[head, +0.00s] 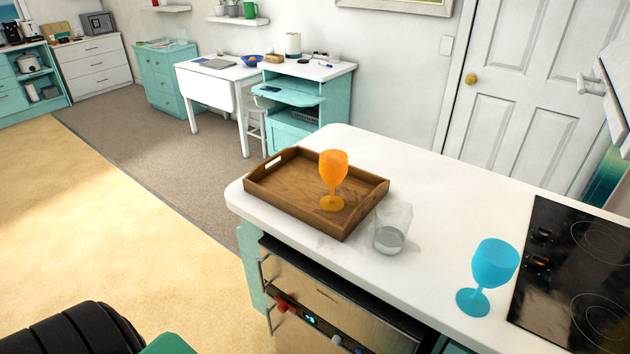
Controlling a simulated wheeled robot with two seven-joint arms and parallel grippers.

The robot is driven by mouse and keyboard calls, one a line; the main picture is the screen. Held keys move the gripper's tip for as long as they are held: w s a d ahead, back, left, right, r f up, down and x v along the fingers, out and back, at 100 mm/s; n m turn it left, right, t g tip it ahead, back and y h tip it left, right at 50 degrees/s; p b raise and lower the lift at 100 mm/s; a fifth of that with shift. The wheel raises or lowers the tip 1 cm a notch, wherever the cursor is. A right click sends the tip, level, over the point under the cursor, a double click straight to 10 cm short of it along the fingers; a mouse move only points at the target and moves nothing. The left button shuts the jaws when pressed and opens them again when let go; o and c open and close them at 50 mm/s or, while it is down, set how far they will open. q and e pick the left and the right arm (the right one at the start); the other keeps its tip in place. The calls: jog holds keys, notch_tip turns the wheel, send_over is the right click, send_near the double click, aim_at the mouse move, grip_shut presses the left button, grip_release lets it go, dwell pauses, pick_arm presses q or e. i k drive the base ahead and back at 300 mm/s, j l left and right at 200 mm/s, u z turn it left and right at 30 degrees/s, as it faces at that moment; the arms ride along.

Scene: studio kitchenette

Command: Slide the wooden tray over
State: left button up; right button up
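The wooden tray (285,205) lies on the left end of the white counter, near its front left corner. It is brown and rectangular, with raised walls and a handle slot in its left end. An orange goblet (333,172) stands upright inside it, toward the right side. Neither of my grippers shows in the head view. A black ribbed part and a green part at the bottom left look like parts of my own body.
A clear glass (390,230) stands just right of the tray, very close to it. A blue goblet (489,272) stands further right beside the black cooktop (570,265). The white counter (425,175) is clear behind the glass. An oven (325,300) is below the front edge.

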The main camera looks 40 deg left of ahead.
aim_at(278, 185)
jog(key=j+u, duration=0.1)
jog(key=u, duration=0.35)
jog(key=j+u, duration=0.1)
jog(key=u, duration=0.3)
